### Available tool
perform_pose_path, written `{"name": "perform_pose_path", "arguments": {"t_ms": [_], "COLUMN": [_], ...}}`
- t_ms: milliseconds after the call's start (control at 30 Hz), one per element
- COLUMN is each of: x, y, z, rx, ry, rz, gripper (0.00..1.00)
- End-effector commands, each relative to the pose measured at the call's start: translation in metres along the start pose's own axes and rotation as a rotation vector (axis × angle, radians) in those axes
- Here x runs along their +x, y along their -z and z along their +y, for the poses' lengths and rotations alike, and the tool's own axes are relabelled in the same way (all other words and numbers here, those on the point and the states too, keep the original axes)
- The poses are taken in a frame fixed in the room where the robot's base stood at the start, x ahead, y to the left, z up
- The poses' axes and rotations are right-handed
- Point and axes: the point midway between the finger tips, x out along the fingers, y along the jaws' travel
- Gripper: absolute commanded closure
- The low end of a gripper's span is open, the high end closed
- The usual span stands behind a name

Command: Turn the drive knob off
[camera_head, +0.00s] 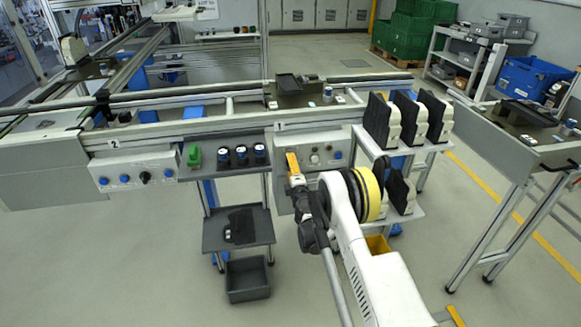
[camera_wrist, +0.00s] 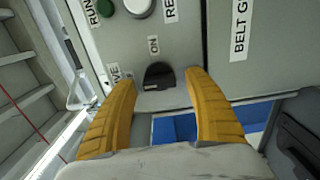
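The drive knob (camera_wrist: 159,76) is a black rotary knob on a light grey panel in the wrist view. The word ON stands at one side of it and a partly covered label ending in "IVE" at another. My gripper (camera_wrist: 160,82) is open, its yellow fingers apart on either side of the knob in the picture. I cannot tell whether either finger touches it. In the head view my gripper (camera_head: 293,163) is in front of the control panel (camera_head: 325,170) under the conveyor. The knob cannot be made out there.
A green button (camera_wrist: 104,8) and a white button (camera_wrist: 138,7) are on the same panel. A shelf with black and white parts (camera_head: 435,115) stands close to the right of my arm. A grey tray stand (camera_head: 212,232) is at the left. Open floor lies farther left.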

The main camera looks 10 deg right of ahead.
Motion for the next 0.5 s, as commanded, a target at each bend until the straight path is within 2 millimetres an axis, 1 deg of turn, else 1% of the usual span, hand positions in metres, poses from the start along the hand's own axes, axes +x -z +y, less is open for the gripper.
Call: {"name": "perform_pose_path", "arguments": {"t_ms": [233,300,367,500], "x": [-0.001,-0.003,-0.01,-0.034], "y": [0.0,0.0,0.0,0.0], "z": [0.0,0.0,0.0,0.0], "rx": [0.001,0.001,0.001,0.0], "ry": [0.0,0.0,0.0,0.0], "rz": [0.0,0.0,0.0,0.0], "gripper": [0.41,0.41,0.41,0.41]}}
